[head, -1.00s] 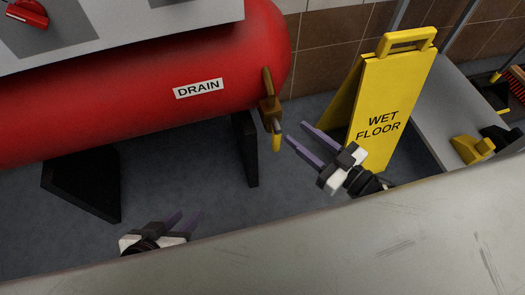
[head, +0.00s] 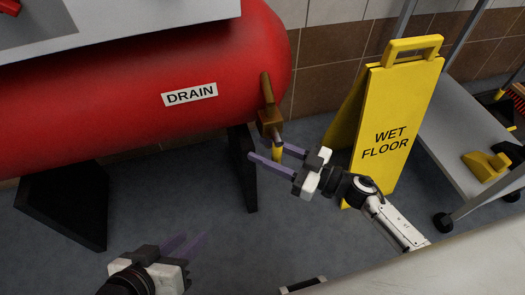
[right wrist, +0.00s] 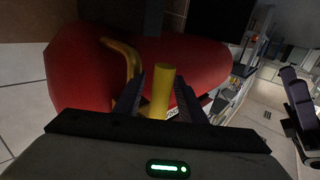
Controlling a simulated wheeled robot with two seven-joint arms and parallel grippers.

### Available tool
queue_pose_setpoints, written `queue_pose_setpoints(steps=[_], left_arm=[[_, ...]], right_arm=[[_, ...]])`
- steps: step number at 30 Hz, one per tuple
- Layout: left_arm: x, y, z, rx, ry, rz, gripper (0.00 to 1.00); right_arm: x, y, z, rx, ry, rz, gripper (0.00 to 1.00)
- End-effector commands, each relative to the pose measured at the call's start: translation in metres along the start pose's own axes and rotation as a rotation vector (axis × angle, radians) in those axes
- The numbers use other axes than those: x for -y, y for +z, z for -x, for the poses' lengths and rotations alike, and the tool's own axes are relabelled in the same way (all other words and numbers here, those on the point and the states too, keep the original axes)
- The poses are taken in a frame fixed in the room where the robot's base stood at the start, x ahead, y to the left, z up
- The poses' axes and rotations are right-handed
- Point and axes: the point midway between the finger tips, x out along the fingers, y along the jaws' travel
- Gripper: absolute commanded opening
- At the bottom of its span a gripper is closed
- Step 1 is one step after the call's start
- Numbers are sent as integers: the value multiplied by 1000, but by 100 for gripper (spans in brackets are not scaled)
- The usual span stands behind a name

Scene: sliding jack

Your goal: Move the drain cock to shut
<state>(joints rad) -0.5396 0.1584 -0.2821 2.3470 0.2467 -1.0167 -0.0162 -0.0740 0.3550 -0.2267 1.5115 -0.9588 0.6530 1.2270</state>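The drain cock (head: 270,116) is a brass valve at the lower right end of the red tank (head: 130,105), right of the DRAIN label (head: 190,94). Its yellow handle (head: 279,152) hangs down from the brass body. In the right wrist view the handle (right wrist: 161,90) is a yellow cylinder between my fingers, and a bent brass pipe (right wrist: 128,62) shows left of it. My right gripper (head: 262,150) is open with its fingers on either side of the handle; gaps show beside it. My left gripper (head: 187,240) is open and empty, low at the left.
A yellow WET FLOOR sign (head: 400,115) stands right of my right gripper. A grey cart (head: 450,140) is beyond it. Black tank supports (head: 243,165) stand under the tank. The floor (head: 175,190) between them is clear.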

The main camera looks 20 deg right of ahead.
Motion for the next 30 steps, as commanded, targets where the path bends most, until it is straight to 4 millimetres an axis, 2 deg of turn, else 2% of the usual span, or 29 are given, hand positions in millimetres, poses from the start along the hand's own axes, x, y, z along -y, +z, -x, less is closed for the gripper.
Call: queue_pose_setpoints(steps=[4,12,18,19,30], left_arm=[[-1,-2,0,-10,6,2,31],[-2,-2,1,-11,7,3,31],[-2,-2,1,-11,7,3,31],[-2,-2,1,-11,7,3,31],[-2,-2,0,-12,8,4,31]], right_arm=[[0,0,-9,0,-1,2,37],[0,0,-10,0,-1,1,37],[0,0,-10,0,0,1,3],[0,0,-10,0,0,1,0],[0,0,-8,-15,7,-17,0]])
